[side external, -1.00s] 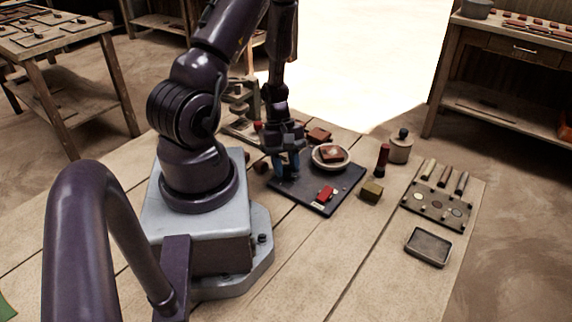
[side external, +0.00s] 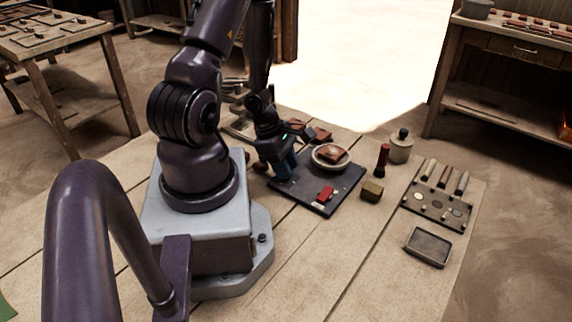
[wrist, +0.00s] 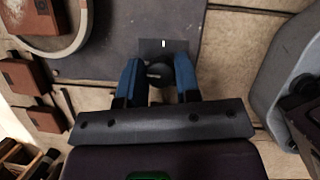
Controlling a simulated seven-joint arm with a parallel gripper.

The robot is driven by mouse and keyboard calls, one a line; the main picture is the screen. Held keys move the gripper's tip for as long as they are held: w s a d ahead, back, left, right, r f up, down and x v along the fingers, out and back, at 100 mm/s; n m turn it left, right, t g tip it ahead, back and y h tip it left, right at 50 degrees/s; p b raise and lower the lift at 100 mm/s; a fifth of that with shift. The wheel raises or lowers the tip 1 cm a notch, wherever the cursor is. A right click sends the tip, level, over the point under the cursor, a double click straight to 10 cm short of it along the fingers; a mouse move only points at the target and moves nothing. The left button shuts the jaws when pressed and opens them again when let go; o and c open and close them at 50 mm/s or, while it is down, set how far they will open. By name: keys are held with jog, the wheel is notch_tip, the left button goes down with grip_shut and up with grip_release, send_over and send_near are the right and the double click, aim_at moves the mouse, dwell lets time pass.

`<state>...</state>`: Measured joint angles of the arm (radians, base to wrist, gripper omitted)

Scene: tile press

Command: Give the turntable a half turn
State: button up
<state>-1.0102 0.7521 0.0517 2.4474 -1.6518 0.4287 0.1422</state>
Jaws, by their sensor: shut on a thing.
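The turntable (side external: 316,162) is a round pale-rimmed disc at the back right of a dark board, with a reddish-brown tile (side external: 330,153) on it. Its rim also shows at the upper left of the wrist view (wrist: 82,28). My gripper (side external: 284,171) is low at the board's left edge, beside the turntable and apart from it. In the wrist view, its blue fingers (wrist: 158,64) are shut on a dark round knob (wrist: 159,74). A small plate with a white mark (wrist: 163,44) lies just beyond the knob. The knob is hidden in the side view.
The dark board (side external: 345,188) carries a red block (side external: 326,193) near its front. A dark red cylinder (side external: 382,158), an olive-brown block (side external: 372,190) and a lidded jar (side external: 401,147) stand right of it. Brown tiles (wrist: 22,76) lie near the turntable.

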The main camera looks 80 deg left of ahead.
jog(key=shift+n, duration=0.3)
jog(key=o, duration=0.9)
jog(key=v, duration=1.3)
jog(key=shift+d, duration=0.2)
